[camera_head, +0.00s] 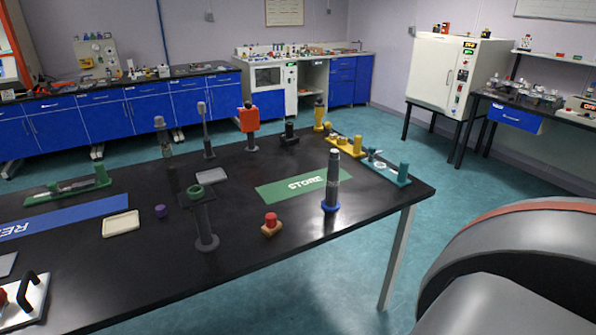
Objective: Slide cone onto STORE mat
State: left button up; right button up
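The green STORE mat (275,194) lies flat on the black table, right of its middle, with white lettering. A tall dark post with a grey upper part and a blue round base (331,207) stands upright at the mat's right front edge; it overlaps the mat's end in the picture. I cannot tell for sure which object is the cone; nothing has a plain cone shape. Neither of my grippers shows in the head view.
A red knob on a wooden block (271,229) stands in front of the mat. A dark stand (207,240) with a green ring is to the left, near a purple cylinder (160,211) and a cream tray (121,224). Yellow and teal racks (388,173) line the back right edge.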

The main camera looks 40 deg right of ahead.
aim_at(330, 204)
jog(key=z, duration=1.55)
